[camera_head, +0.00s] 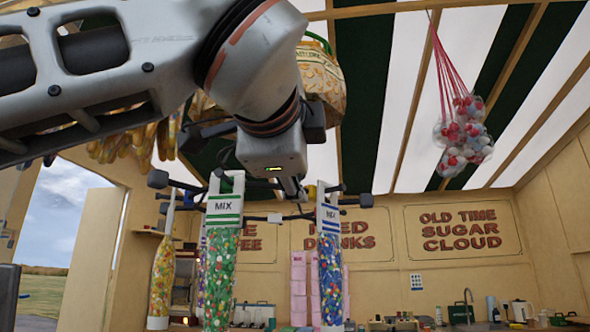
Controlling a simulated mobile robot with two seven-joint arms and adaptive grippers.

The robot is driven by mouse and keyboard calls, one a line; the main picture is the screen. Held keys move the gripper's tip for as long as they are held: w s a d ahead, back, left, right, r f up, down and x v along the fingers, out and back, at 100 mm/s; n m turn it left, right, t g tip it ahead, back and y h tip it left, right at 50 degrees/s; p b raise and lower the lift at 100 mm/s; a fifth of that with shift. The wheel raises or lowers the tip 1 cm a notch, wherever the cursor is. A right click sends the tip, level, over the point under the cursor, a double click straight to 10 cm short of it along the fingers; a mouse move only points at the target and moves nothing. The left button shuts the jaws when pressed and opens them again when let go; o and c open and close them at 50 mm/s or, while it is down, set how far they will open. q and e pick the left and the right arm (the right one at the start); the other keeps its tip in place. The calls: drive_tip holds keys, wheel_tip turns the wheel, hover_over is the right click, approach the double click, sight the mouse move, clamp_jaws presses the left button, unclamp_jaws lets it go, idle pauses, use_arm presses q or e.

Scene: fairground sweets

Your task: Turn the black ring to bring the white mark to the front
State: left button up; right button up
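My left arm comes in from the upper left, and its gripper (291,188) points down over a hanging rack. Its fingers are small and partly hidden against the rack, so I cannot tell whether they are open or touch it. Black bars with knobbed ends (158,180) spread around the gripper; these seem to belong to the black ring, whose middle is hidden behind my wrist. A small white patch (275,218) shows below the gripper; I cannot tell whether it is the white mark. My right gripper is not in view.
Long bags of sweets labelled MIX hang close around the gripper: a green-banded one (221,265), a blue-banded one (330,262) and an orange one (161,283). A net of balls (465,130) hangs at the right. A counter with a tap (467,305) is behind.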

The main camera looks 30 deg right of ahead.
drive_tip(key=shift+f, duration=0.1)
use_arm(q)
drive_tip(key=shift+s+a, duration=0.2)
drive_tip(key=shift+s, duration=0.05)
drive_tip(key=b+v, duration=0.2)
drive_tip(key=v, duration=0.7)
drive_tip(key=shift+s, duration=0.15)
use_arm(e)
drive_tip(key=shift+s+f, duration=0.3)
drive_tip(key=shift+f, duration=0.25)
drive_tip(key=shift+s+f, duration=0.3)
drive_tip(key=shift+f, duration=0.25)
use_arm(q)
drive_tip(key=shift+a, duration=0.1)
